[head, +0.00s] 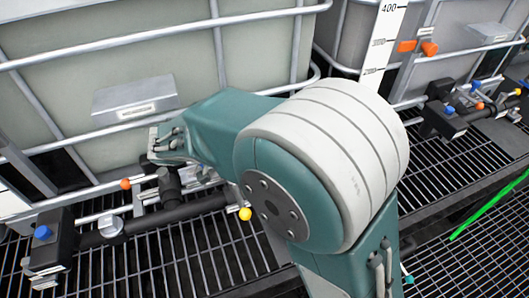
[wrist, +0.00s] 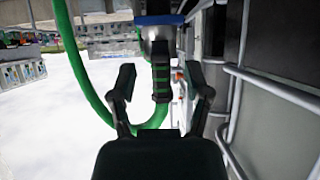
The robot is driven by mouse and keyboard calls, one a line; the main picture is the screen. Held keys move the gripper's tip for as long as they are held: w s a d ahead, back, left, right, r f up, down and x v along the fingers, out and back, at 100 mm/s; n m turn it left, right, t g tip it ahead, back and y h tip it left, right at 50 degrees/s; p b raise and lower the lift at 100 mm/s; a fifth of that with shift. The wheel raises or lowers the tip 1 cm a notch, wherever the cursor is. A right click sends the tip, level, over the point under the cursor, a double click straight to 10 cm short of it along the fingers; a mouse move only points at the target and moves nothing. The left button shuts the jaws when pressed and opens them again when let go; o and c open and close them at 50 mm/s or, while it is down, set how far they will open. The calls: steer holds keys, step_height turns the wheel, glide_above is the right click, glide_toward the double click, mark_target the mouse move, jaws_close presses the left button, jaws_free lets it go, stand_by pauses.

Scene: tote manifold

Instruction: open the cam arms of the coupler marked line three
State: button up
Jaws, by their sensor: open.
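In the wrist view my gripper (wrist: 160,88) is open, its two dark fingers apart with nothing held. A black ribbed sleeve (wrist: 161,82) shows beyond and between the fingers, with a green hose (wrist: 84,72) looping below it and to the left. A blue band (wrist: 159,20) sits above the sleeve on a fitting. This may be a coupler, but no line marking or cam arms can be made out. In the head view my arm hides the middle, and I cannot pick out the fingers.
Caged totes (head: 60,95) stand behind black pipework (head: 165,213) with a blue knob (head: 42,232), an orange knob (head: 125,183) and a yellow knob (head: 245,213). Cage bars (wrist: 275,88) stand close on the wrist view's right. Pale open floor (wrist: 50,130) lies left.

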steer(key=v, duration=0.8)
steer(key=shift+a+r, duration=0.2)
steer(key=shift+a, duration=0.15)
steer(key=s+d+r+n+g+y, duration=0.1)
steer(key=s+d+n+y, duration=0.15)
steer(key=d, duration=0.45)
steer(key=s+d+r+n+g+y, duration=0.15)
steer(key=d+n+y, duration=0.25)
steer(key=d, duration=0.4)
steer(key=s+d+n+t+y, duration=0.4)
steer(key=s+d+n, duration=0.3)
steer(key=s, duration=0.2)
steer(key=shift+s+d+f+n+y, duration=0.25)
steer(key=shift+f+n+y, duration=0.1)
steer(key=shift+y, duration=0.2)
